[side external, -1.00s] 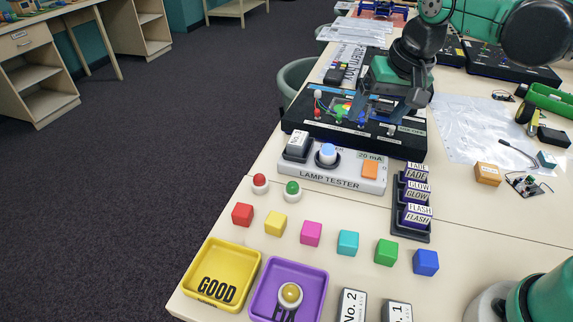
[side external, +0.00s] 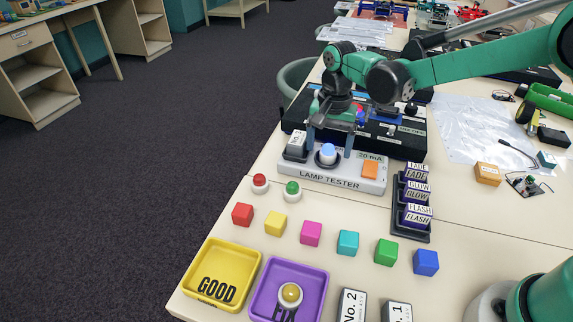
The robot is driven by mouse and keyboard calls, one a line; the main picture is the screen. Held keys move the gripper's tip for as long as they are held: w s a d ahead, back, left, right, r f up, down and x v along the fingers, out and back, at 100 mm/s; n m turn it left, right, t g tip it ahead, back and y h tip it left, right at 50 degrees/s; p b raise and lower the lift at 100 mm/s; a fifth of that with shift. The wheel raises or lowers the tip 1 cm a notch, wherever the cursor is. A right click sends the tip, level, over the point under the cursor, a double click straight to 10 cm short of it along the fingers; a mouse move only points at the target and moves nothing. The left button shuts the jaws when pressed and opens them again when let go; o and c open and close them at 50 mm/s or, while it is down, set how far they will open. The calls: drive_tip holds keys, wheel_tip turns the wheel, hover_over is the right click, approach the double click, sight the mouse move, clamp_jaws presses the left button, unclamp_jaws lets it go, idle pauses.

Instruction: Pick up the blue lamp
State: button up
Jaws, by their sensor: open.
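The blue lamp (side external: 328,152) has a pale blue dome and stands upright in a dark round socket on the white lamp tester (side external: 328,179). My gripper (side external: 329,148) points down over the tester with its fingers open. One finger is to the left of the blue lamp and the other to its right. The lamp shows between them, and I cannot tell whether either finger touches it.
A grey block (side external: 296,146) stands close left on the tester, and an orange block (side external: 371,169) is at its right. A black panel (side external: 400,138) is behind. Red (side external: 260,182) and green (side external: 292,190) lamps, coloured cubes, a yellow tray (side external: 247,258) and a purple tray (side external: 318,281) are in front.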

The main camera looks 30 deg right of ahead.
drive_tip(key=shift+f, duration=0.15)
clamp_jaws()
